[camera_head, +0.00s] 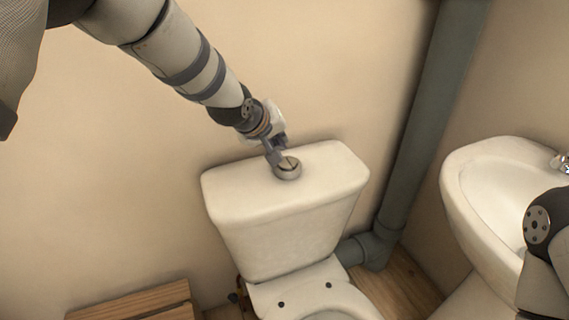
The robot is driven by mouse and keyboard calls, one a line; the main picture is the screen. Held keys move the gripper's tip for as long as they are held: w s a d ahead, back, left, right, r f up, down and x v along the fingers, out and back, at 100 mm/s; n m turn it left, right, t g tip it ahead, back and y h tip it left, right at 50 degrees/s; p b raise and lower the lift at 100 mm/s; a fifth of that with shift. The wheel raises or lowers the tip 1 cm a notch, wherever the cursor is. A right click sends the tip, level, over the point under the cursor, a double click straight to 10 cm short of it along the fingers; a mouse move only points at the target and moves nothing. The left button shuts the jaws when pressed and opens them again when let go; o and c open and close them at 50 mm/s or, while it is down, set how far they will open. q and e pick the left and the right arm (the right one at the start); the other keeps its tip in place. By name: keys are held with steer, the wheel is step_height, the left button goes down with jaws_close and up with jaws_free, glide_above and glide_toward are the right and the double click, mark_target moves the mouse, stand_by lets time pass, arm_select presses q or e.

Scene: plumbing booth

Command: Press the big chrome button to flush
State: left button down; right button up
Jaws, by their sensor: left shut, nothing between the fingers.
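The chrome button (287,170) is a round metal disc on top of the white toilet cistern (240,190), near the middle of its lid. A dividing line runs across its face. My left arm comes down from the upper left. My left gripper (277,163) is shut and empty, with its fingertips at the left rear edge of the button, partly covering it. I cannot tell whether the tips touch the button or hover just above it. My right gripper is out of view; only part of my right arm shows at the lower right.
A white washbasin (478,190) with a chrome tap stands at the right, close to my right arm. A thick grey pipe (425,125) runs down the wall corner. A wooden crate or stool (130,302) is at the lower left. The wall behind the cistern is bare.

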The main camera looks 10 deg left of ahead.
mark_target(286, 157)
arm_select(q)
steer(key=shift+f, duration=1.25)
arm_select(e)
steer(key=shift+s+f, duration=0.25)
arm_select(q)
steer(key=shift+f, duration=0.1)
steer(key=shift+f, duration=0.3)
steer(key=shift+f, duration=0.55)
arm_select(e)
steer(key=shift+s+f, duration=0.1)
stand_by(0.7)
arm_select(q)
steer(key=shift+r, duration=1)
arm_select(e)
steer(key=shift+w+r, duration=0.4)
arm_select(q)
steer(key=shift+r+p, duration=0.85)
steer(key=shift+r, duration=1.7)
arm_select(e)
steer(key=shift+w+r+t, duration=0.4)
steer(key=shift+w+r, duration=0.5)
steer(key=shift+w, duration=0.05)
